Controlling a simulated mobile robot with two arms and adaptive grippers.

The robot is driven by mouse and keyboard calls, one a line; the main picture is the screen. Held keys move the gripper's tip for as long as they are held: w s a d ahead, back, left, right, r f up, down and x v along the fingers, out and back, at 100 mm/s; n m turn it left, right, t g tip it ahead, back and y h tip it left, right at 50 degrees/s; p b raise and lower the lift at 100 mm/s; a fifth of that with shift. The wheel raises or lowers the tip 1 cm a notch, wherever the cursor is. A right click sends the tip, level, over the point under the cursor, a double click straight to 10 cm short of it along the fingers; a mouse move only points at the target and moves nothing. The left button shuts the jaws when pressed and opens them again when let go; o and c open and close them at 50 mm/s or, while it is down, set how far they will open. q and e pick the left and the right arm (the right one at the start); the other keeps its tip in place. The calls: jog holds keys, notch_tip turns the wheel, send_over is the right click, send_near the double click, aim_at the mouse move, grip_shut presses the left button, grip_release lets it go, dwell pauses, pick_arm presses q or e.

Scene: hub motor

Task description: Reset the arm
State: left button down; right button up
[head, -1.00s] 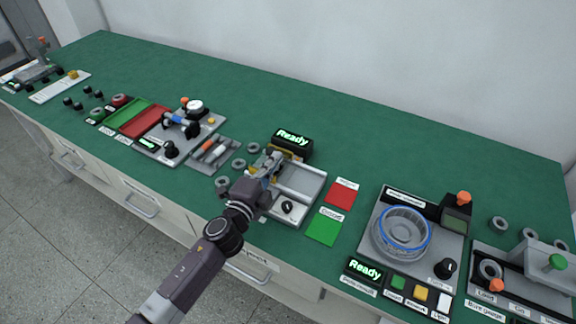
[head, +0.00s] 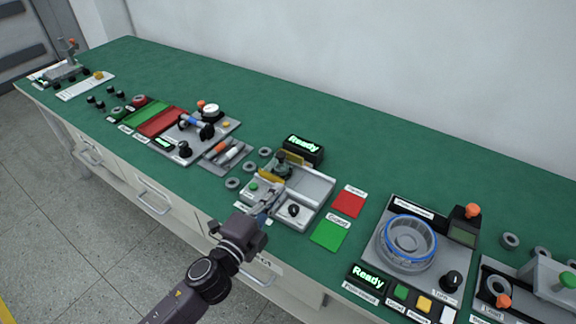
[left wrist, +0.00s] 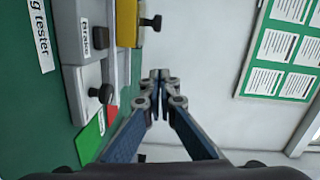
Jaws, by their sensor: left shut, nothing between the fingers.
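My left gripper (head: 262,212) is in the head view, at the front edge of the grey tester fixture (head: 318,188) in the middle of the bench. In the left wrist view, its two fingers (left wrist: 160,78) meet at the tips with nothing between them. The fixture shows at the left of that view, with a black knob (left wrist: 104,93), a "Brake" label and a yellow block (left wrist: 127,22). In the head view, a dark part (head: 282,165) stands on the fixture beside yellow pieces. My right gripper is in neither view.
A "Ready" display (head: 303,149) stands behind the fixture. A red card (head: 349,203) and a green card (head: 328,235) lie to its right. Further right is a station with a blue-rimmed ring (head: 408,243). Grey rings lie left of the fixture. The back of the green bench is clear.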

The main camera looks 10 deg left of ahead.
pick_arm(q)
jog(key=s+a+f+n+y, duration=0.1)
jog(key=a+n+y, duration=0.1)
jog(key=n, duration=0.1)
jog(key=s+a+f+n+g+y, duration=0.1)
jog(key=a+n+y, duration=0.1)
jog(key=a+n, duration=0.1)
jog(key=s+a+f+n+g+y, duration=0.1)
jog(key=s+a+n+y, duration=0.1)
jog(key=shift+a+f+n, duration=0.3)
jog(key=shift+n, duration=0.1)
jog(key=s+f+n+g, duration=0.5)
jog(key=s+g, duration=0.1)
jog(key=s, duration=0.6)
jog(key=s+f+n+g, duration=0.4)
jog(key=s+g, duration=0.1)
jog(key=s, duration=0.7)
notch_tip(320, 180, down, 27)
jog(key=s+g, duration=0.2)
jog(key=s, duration=0.1)
jog(key=s+a+f, duration=0.3)
jog(key=s+f, duration=1.2)
jog(key=s, duration=0.1)
jog(key=shift+s+f+g+h, duration=0.25)
jog(key=shift+f+g+h, duration=0.05)
jog(key=shift+f+g, duration=0.1)
jog(key=shift+a, duration=0.15)
